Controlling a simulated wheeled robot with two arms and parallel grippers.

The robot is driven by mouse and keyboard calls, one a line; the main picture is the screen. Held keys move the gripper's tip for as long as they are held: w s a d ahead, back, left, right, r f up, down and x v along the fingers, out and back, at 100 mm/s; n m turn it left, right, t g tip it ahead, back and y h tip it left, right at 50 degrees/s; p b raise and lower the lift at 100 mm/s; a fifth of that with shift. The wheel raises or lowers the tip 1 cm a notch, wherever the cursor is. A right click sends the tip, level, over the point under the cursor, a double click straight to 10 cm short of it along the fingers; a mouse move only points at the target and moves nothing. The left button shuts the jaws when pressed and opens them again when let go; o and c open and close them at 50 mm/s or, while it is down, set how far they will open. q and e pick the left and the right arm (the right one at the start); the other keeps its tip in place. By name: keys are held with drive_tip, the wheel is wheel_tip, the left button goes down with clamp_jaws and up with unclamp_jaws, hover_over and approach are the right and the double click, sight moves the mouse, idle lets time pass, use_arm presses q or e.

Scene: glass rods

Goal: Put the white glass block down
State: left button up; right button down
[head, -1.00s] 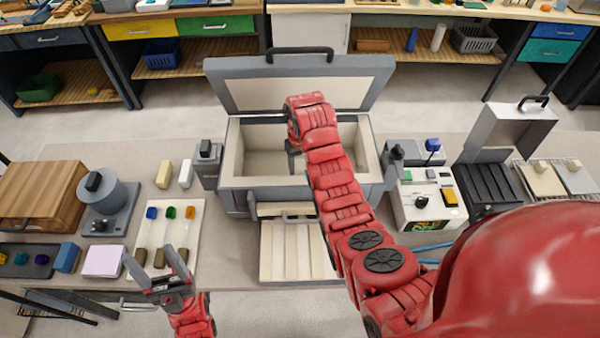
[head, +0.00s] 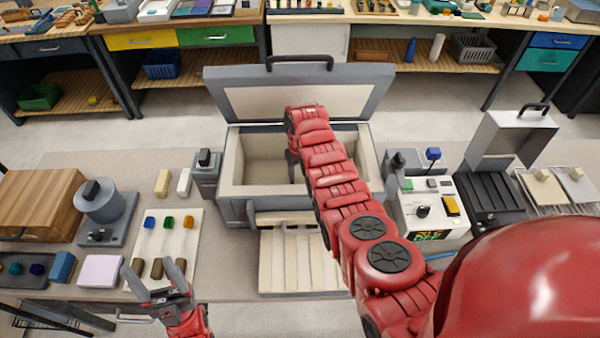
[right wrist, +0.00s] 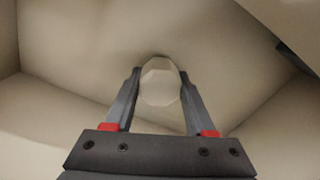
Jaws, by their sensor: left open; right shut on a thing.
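My right gripper (right wrist: 160,90) is inside the open grey box (head: 229,165) with cream inner walls. In the right wrist view its fingers are shut on a pale, many-sided end of a piece, which I take as the white glass block (right wrist: 160,82). The cream interior lies behind it; whether the block touches the floor I cannot tell. In the head view my right arm and the box wall hide the block. My left gripper (head: 157,283) is open and empty, over the front edge of the table near the white tray (head: 192,232).
The box's lid (head: 300,88) stands raised at the back. A slatted panel (head: 292,262) lies in front of the box. A control unit (head: 430,215) stands to its right. Cream and white blocks (head: 184,180) and coloured-ended rods lie on the left.

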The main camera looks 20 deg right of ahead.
drive_tip(key=shift+f, duration=0.15)
drive_tip(key=shift+f, duration=0.2)
drive_tip(key=shift+c, duration=1.2)
unclamp_jaws()
drive_tip(key=shift+r, duration=0.15)
